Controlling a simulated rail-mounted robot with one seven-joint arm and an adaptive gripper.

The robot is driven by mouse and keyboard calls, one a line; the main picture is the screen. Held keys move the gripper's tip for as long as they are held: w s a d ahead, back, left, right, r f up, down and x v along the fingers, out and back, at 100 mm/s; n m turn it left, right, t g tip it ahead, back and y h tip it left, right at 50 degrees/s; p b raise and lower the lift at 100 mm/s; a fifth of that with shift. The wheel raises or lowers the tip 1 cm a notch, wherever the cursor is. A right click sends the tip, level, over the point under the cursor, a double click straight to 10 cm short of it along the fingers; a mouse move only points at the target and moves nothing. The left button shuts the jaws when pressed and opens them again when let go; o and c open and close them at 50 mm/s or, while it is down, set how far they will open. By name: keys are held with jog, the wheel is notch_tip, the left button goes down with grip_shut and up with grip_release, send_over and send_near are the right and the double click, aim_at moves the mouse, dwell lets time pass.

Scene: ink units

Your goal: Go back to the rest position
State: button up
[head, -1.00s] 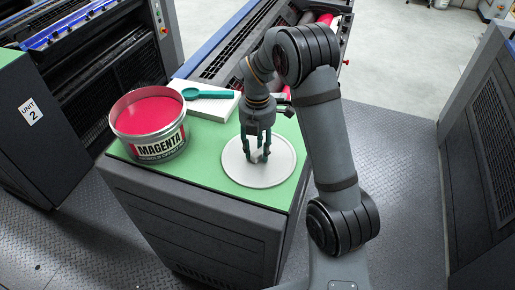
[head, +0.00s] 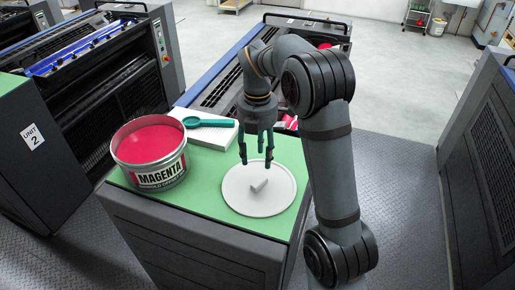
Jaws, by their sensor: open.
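My gripper (head: 257,163) is open and empty, fingers pointing down, in the air above the white round lid (head: 240,205). The lid lies flat on the green top of a dark cabinet, with a small pale raised handle (head: 259,186) at its middle. The fingertips look apart from the handle. An open tub of magenta ink (head: 161,176) stands on the left of the same green top, its label facing me.
A teal scoop (head: 210,122) lies on a white block (head: 212,136) behind the tub. Dark printing machines (head: 120,85) stand behind and to the left, and a dark cabinet (head: 485,170) stands at the right. The floor to the right of my arm is clear.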

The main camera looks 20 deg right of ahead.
aim_at(258, 180)
notch_tip(258, 180, up, 2)
dwell(0.5)
notch_tip(258, 180, down, 12)
jog(key=shift+s+r, duration=0.1)
jog(key=shift+r, duration=0.05)
jog(key=shift+r+b, duration=0.5)
jog(key=shift+r, duration=1.35)
